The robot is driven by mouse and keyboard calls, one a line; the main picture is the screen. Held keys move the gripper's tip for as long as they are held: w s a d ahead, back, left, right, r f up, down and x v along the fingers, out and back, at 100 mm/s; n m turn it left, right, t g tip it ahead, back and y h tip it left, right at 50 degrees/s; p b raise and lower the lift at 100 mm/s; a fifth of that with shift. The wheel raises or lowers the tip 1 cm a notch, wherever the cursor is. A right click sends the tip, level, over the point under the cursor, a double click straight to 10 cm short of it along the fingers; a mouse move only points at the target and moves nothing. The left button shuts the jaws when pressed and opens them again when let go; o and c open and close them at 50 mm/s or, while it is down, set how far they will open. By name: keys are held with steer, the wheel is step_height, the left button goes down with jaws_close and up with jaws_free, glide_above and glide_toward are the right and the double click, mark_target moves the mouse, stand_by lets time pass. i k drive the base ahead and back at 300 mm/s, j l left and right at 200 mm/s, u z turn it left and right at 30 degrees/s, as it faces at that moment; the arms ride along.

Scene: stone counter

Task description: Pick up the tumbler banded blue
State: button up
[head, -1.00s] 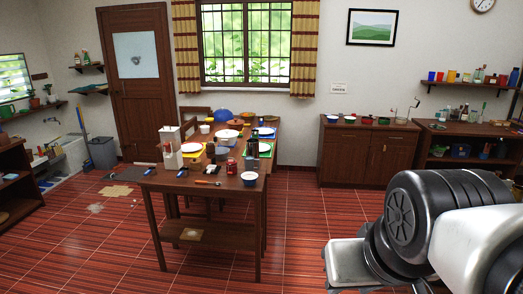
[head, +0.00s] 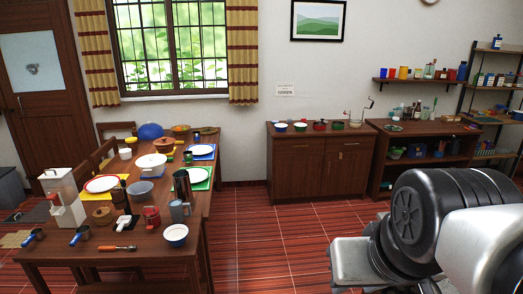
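I cannot pick out a tumbler banded blue for certain at this size. On the wooden table, at the front left in the head view, are two small dark cup-like things with blue on them, one at the left (head: 35,236) and one nearer the middle (head: 80,234). A grey-blue mug (head: 178,211) stands farther right beside a tall dark green vessel (head: 182,186). Small coloured cups, a blue one (head: 383,73) among them, stand on the wall shelf. My arm fills the lower right; its gripper fingers are not in view.
The table (head: 140,260) is crowded with plates, bowls, a red can (head: 152,217) and a white-and-red appliance (head: 65,200). A cabinet (head: 310,165) and an open shelf unit (head: 425,165) stand along the back wall. Red tiled floor (head: 275,240) is clear right of the table.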

mark_target(196, 135)
steer(key=i+l, duration=0.1)
steer(key=i, duration=3.2)
steer(key=i+u, duration=0.45)
steer(key=i+l+u, duration=0.35)
steer(key=i+u, duration=0.15)
steer(key=i+l+u, duration=1.05)
steer(key=i+l, duration=0.4)
